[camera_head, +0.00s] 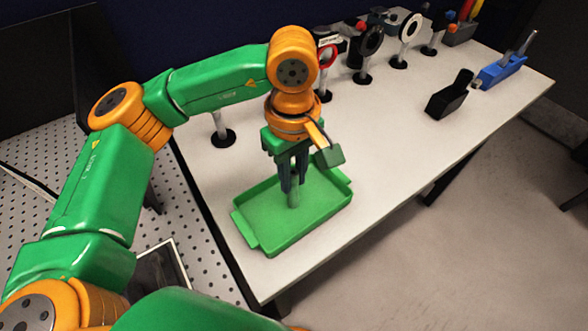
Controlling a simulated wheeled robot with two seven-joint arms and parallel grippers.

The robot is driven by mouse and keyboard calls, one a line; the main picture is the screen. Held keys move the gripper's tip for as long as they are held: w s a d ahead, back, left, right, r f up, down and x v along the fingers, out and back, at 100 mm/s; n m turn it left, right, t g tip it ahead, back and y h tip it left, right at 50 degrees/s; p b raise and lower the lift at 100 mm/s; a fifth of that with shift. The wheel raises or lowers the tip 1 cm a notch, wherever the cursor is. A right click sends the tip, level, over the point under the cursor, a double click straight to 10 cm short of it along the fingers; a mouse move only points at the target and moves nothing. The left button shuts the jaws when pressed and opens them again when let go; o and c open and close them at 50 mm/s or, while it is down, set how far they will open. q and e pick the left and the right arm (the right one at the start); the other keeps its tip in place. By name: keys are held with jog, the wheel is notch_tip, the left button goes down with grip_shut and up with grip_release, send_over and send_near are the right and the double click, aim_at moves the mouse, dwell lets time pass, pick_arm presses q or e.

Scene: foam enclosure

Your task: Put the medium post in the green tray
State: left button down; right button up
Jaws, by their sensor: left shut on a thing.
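The green tray (318,223) sits near the left front end of the white table. My left gripper (292,186) points down over the tray and is shut on a grey post (293,200), the medium post. The post is upright in the fingers, and its lower end shows below them against the tray floor. I cannot tell whether the post touches the floor of the tray. My right gripper is not in view.
A post on a round black base (223,137) stands behind the tray at the left. Several mounted optics, such as a white ring (410,27), line the back edge. A black holder (451,97) and a blue holder (502,71) stand at the right. The table's middle is clear.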

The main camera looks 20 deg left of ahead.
pick_arm(q)
jog(key=shift+f, duration=0.1)
jog(key=c, duration=0.7)
grip_release()
jog(key=shift+c, duration=0.2)
jog(key=shift+r, duration=0.6)
notch_tip(320, 180, up, 11)
jog(key=p, duration=0.1)
jog(key=shift+p, duration=0.3)
